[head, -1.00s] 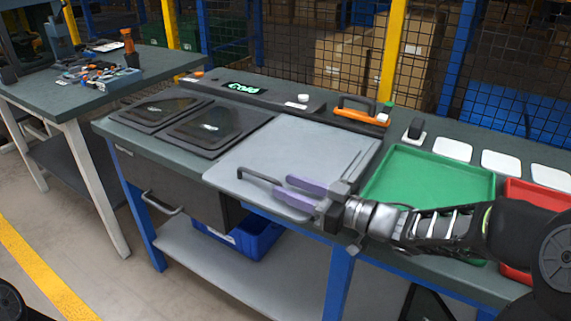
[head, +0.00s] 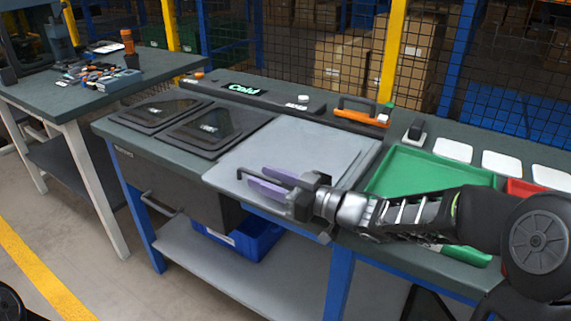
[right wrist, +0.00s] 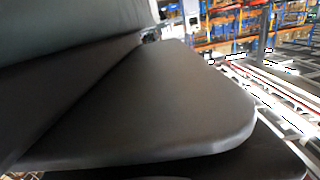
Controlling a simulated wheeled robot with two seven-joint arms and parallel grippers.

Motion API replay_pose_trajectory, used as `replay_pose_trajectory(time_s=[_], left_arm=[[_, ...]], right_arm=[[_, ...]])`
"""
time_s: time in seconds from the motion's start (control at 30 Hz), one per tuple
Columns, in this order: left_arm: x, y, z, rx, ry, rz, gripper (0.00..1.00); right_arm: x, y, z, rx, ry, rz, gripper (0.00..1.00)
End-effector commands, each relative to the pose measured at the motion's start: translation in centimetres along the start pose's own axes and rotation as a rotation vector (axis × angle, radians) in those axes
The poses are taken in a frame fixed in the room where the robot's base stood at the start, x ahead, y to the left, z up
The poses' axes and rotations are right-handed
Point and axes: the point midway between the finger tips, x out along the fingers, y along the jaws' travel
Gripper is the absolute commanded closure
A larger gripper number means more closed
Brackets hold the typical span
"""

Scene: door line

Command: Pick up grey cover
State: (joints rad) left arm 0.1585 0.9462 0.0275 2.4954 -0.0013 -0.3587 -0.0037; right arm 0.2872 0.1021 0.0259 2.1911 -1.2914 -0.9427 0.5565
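The grey cover (head: 285,146) is a flat light-grey panel lying on the workbench in the head view. A black bar handle (head: 246,174) stands along its front edge. My right gripper (head: 259,180), with purple fingers, is low over the front of the cover at this handle. Its fingers look apart, with the bar running between them; contact cannot be made out. The right wrist view is filled by a dark, rounded panel close to the camera, and no fingertips show there. My left gripper is not in view.
Two dark panels (head: 206,128) lie left of the cover. A green tray (head: 425,170) and a red tray (head: 518,188) are to the right, partly behind my right arm. An orange-based handle (head: 360,116) stands at the back. A blue bin (head: 255,240) sits on the lower shelf.

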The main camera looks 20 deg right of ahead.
Motion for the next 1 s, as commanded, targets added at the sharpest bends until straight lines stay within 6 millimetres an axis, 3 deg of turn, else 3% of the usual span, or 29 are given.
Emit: replay_pose_trajectory(time_s=[0.23,0.67,1.0], left_arm=[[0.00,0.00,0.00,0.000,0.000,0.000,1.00],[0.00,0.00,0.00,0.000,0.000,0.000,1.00],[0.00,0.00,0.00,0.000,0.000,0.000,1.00]], right_arm=[[-0.02,0.01,0.00,0.000,0.000,0.000,0.64],[-0.03,0.01,0.00,0.000,0.000,0.000,0.99],[-0.03,0.02,0.00,0.000,0.000,0.001,1.00]])
